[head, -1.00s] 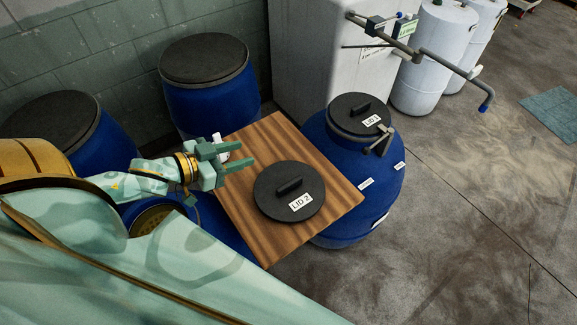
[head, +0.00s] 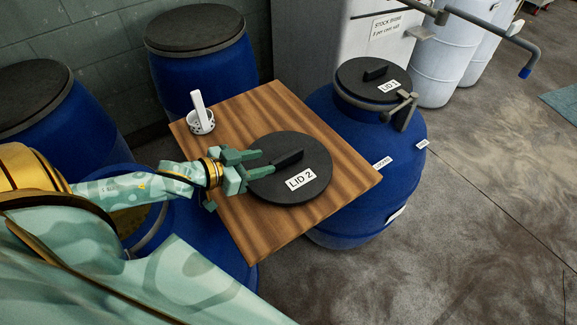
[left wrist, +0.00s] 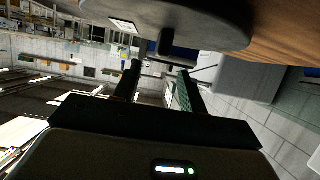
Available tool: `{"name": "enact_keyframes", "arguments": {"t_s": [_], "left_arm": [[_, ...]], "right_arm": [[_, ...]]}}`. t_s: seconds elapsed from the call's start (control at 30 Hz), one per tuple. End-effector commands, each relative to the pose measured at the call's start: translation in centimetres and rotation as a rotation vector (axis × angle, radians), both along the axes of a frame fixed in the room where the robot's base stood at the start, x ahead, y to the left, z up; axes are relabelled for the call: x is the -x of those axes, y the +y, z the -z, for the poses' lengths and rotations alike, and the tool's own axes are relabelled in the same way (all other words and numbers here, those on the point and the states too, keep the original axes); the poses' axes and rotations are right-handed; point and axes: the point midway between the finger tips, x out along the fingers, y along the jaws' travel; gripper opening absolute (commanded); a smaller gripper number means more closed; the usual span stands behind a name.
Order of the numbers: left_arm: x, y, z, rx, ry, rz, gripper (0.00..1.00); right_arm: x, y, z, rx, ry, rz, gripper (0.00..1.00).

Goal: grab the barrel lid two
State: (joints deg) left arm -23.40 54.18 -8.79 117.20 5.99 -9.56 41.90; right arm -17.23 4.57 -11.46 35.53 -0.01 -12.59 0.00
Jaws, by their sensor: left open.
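Lid two (head: 311,188) is a round black disc with a raised bar handle (head: 288,159) and a white "LID 2" label. It lies flat on a square wooden board (head: 255,240). My left gripper (head: 266,164) is open at the lid's left side, its fingers reaching over the lid toward the handle. In the left wrist view, the lid (left wrist: 205,18) is at the top and its handle (left wrist: 178,45) lies ahead, beyond and between the open fingers (left wrist: 160,80). I cannot tell whether the fingers touch the lid. My right gripper is not in view.
A blue barrel (head: 350,205) at right wears the "LID 1" lid (head: 372,80) with a clamp lever. A white cup-like holder (head: 200,122) stands on the board's far left corner. Blue barrels (head: 200,80) stand behind and left. Floor at right is clear.

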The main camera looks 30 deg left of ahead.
Motion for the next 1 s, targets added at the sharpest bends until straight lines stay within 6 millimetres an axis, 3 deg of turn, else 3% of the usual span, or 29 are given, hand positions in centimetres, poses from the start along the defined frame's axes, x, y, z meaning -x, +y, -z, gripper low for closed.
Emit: {"name": "enact_keyframes", "arguments": {"t_s": [0.1,0.37,0.67,0.97,1.0], "left_arm": [[-1.9,-0.8,1.1,0.000,-0.002,0.001,0.42],[-3.6,-1.5,1.6,0.001,-0.001,0.001,0.42],[-7.3,-2.8,3.2,0.002,0.000,0.001,0.42],[-7.8,-3.1,3.2,0.000,0.001,0.001,0.42],[-7.8,-3.1,3.2,0.000,0.001,0.001,0.36]], "right_arm": [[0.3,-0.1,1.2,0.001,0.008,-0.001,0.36],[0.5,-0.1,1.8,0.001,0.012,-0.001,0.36],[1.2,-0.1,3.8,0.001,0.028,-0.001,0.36],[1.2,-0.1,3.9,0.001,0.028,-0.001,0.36],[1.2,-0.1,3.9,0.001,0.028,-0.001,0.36]]}}
